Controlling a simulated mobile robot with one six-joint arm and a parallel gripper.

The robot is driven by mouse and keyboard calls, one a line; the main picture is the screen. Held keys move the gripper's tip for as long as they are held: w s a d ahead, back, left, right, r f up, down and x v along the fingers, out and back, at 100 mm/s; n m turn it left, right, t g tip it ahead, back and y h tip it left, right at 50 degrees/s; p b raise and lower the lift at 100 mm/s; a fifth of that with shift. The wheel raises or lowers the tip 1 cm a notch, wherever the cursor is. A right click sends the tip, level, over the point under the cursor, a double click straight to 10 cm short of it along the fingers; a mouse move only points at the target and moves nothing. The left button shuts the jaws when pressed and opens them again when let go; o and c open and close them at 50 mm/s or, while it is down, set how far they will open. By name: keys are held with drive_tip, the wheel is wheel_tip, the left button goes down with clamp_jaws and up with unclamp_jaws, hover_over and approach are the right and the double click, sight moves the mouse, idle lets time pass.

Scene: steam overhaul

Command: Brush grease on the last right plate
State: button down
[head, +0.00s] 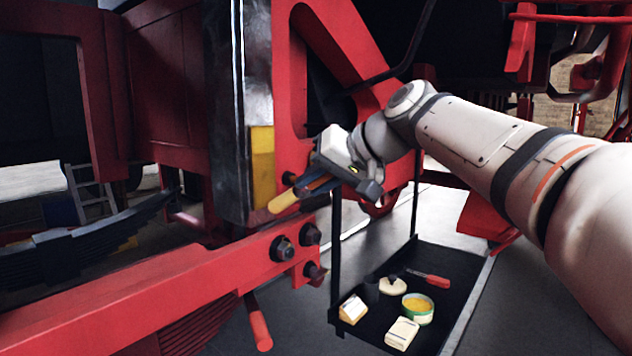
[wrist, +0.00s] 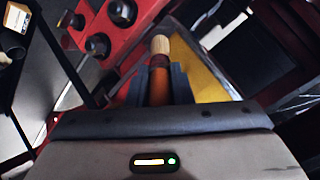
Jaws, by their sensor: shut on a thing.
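My gripper (head: 318,186) is shut on a brush (head: 284,201) with pale bristles. The wrist view shows the brush (wrist: 160,48) pointing away between my fingers (wrist: 160,82), its orange-brown part between them. A tall dark metal plate (head: 236,110) stands upright left of my gripper in the head view. A yellow patch (head: 262,165) covers its lower right edge; a yellow surface (wrist: 200,72) also shows just right of the brush in the wrist view. The bristles are near the plate's lower edge; I cannot tell whether they touch it.
Below, a black tray (head: 455,285) holds an open green-rimmed tin with yellow contents (head: 417,308), a red-handled tool (head: 430,279) and several small items. A red beam (head: 140,300) with dark bolts (head: 282,249) lies close below the brush. Red framework surrounds the plate.

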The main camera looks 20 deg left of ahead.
drive_tip(key=shift+w+a, duration=0.25)
drive_tip(key=shift+a, duration=0.35)
drive_tip(key=shift+r+p, duration=0.1)
drive_tip(key=shift+p, duration=0.25)
drive_tip(key=shift+d+r+p, duration=0.1)
drive_tip(key=shift+r+p, duration=1.45)
drive_tip(key=shift+r, duration=0.4)
drive_tip(key=shift+r+p, duration=3.35)
drive_tip(key=shift+r, duration=0.5)
drive_tip(key=shift+f+b, duration=5.4)
drive_tip(key=shift+f, duration=0.6)
drive_tip(key=shift+r, duration=0.1)
drive_tip(key=shift+s+d+b, duration=0.35)
drive_tip(key=shift+s+d, duration=0.05)
drive_tip(key=shift+d, duration=0.5)
drive_tip(key=shift+s+d+b, duration=0.35)
drive_tip(key=shift+d+b, duration=0.05)
drive_tip(key=shift+d, duration=0.55)
drive_tip(key=shift+s+d+b, duration=0.35)
drive_tip(key=shift+s+d, duration=0.05)
drive_tip(key=shift+d, duration=0.5)
